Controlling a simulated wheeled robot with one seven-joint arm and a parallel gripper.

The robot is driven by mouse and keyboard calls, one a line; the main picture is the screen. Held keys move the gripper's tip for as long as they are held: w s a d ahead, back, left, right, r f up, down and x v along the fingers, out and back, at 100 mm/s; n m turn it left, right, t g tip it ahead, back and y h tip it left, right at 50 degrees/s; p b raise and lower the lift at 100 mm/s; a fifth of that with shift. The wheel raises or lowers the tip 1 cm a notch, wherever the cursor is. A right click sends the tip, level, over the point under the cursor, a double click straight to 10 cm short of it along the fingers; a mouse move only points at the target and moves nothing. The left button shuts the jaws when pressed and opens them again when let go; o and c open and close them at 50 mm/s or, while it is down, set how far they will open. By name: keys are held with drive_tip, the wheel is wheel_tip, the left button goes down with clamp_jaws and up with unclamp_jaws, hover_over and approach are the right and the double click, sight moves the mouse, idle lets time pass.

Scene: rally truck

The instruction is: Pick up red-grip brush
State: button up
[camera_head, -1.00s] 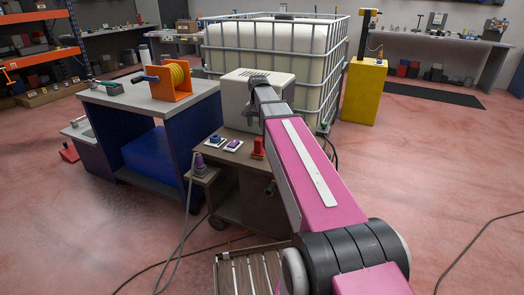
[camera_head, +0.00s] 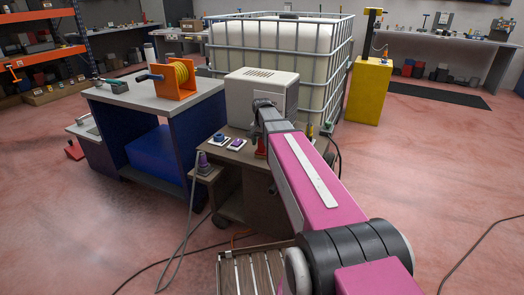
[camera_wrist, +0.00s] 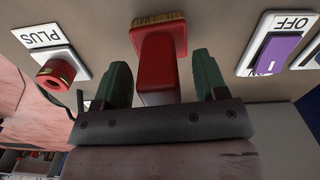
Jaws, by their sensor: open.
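The red-grip brush (camera_wrist: 160,62) is in the upper middle of the wrist view, with tan bristles at its far end. It stands on the brown cart top (camera_head: 246,155). In the head view the red brush (camera_head: 261,147) shows only in part, beside my arm. My gripper (camera_wrist: 161,68) is open, with one green finger on each side of the red grip. Gaps show between the fingers and the grip, so it is not clamped. The lower part of the grip is hidden by the gripper body.
A red knob on a PLUS plate (camera_wrist: 53,68) and a purple OFF/ON switch (camera_wrist: 272,55) flank the brush. A pale box (camera_head: 255,95) stands behind it on the cart. A blue cart (camera_head: 170,155) and caged tank (camera_head: 280,50) are close by. Floor at right is mostly clear.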

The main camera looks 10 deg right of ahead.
drive_tip(key=c, duration=1)
drive_tip(key=shift+r, duration=0.15)
drive_tip(key=shift+r, duration=0.5)
wheel_tip(320, 180, up, 2)
drive_tip(key=shift+r, duration=0.25)
drive_tip(key=s+a+r, duration=0.2)
drive_tip(key=a, duration=0.1)
drive_tip(key=s+a+r, duration=0.1)
drive_tip(key=a+r, duration=0.2)
drive_tip(key=s+a+r, duration=0.2)
drive_tip(key=a, duration=0.2)
drive_tip(key=shift+s+r, duration=0.15)
drive_tip(key=shift+s, duration=0.2)
drive_tip(key=o, duration=0.4)
drive_tip(key=c, duration=0.5)
